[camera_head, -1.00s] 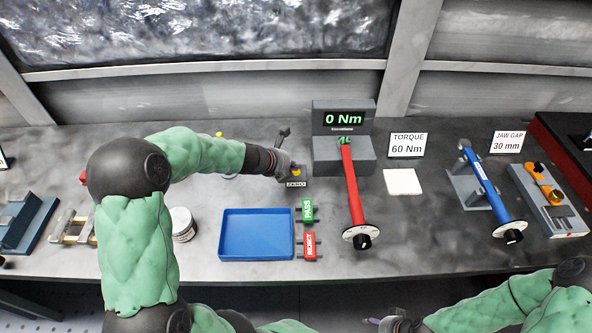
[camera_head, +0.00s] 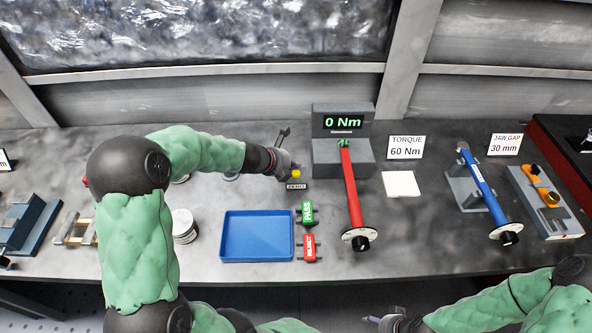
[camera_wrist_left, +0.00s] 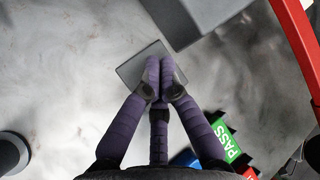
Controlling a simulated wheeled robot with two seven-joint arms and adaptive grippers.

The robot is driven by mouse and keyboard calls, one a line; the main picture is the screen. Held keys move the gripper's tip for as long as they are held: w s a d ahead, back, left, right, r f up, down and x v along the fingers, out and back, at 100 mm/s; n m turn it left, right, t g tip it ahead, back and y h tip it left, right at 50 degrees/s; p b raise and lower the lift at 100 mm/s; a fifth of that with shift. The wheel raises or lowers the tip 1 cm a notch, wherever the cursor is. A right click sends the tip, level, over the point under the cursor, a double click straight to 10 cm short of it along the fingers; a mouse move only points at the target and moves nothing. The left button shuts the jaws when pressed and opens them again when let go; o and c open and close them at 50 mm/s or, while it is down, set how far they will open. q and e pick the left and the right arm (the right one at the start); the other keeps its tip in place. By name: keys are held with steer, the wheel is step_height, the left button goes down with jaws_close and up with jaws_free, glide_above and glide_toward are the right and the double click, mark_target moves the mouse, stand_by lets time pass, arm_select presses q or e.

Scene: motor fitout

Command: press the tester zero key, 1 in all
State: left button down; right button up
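The zero key is a yellow button (camera_head: 296,174) on a small dark block labelled ZERO (camera_head: 296,186), left of the torque tester (camera_head: 343,152), whose display reads 0 Nm. My left gripper (camera_head: 287,168) is at the key's left, close to it. In the left wrist view its fingers (camera_wrist_left: 160,75) are together and empty, over the grey key block (camera_wrist_left: 137,66); they hide the button there. Whether they touch it I cannot tell. My right gripper (camera_head: 388,322) is at the bottom edge, low in front of the bench, small and partly cut off.
A red wrench (camera_head: 352,190) lies in the tester. A blue tray (camera_head: 257,236), green PASS tag (camera_head: 307,213) and red REJECT tag (camera_head: 309,247) are in front of the key. A blue wrench (camera_head: 483,188) rests on a stand at right.

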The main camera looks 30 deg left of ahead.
mark_target(294, 173)
arm_select(q)
step_height(294, 173, up, 5)
steer(key=p, duration=0.5)
stand_by(0.3)
stand_by(0.8)
